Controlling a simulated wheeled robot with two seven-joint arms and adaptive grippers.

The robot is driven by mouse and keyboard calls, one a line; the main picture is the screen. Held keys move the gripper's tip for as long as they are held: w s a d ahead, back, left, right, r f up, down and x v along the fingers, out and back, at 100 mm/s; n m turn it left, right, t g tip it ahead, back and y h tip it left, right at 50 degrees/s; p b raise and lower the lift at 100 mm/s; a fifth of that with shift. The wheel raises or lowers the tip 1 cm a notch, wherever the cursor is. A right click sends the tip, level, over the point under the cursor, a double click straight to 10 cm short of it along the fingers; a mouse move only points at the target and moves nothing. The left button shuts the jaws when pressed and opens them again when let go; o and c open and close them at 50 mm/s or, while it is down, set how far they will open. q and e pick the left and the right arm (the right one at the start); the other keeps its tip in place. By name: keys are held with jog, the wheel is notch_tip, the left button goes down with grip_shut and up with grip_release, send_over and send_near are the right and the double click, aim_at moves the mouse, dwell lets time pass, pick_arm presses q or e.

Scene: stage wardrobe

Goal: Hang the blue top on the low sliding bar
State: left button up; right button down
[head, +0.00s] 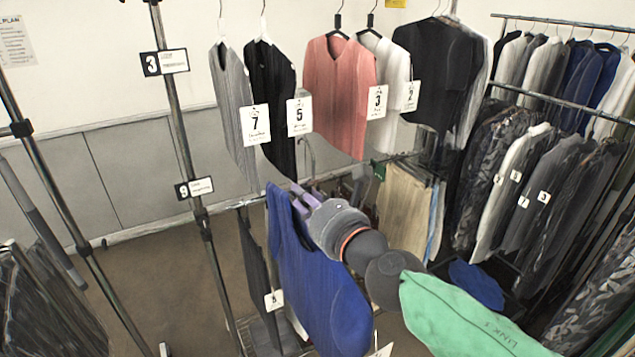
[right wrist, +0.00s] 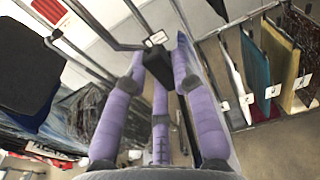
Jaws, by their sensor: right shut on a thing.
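The blue top (head: 305,275) hangs down from my right gripper (head: 297,190) in the head view. The gripper's purple fingers are shut at the top's upper end; its hanger and hook cannot be made out. The low bar (head: 243,202) runs behind the top, at about the gripper's height in the picture. Whether the hanger touches the bar cannot be told. My left gripper is not in view.
Beige trousers (head: 403,205) hang right of the gripper, and a dark garment (head: 253,255) hangs left of the blue top. A pink top (head: 340,95) and black tops hang on a higher level. A rack post (head: 178,110) stands at left. A full clothes rail (head: 545,140) stands at right.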

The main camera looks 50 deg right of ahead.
jog(key=w+a+f+b, duration=0.4)
jog(key=a+f+b, duration=0.3)
jog(key=a+f, duration=0.65)
jog(key=w+a+f+b, duration=0.4)
jog(key=a+f+b, duration=0.3)
jog(key=a+f, duration=0.6)
jog(key=w+a+f+b, duration=0.4)
jog(key=a+f+b, duration=0.3)
jog(key=a+f, duration=0.6)
jog(key=d+r+x, duration=0.1)
jog(key=d+x, duration=0.1)
jog(key=x, duration=4.3)
jog(key=shift+s+d+r, duration=0.15)
jog(key=shift+d+r, duration=0.05)
jog(key=shift+d, duration=0.05)
dwell(0.7)
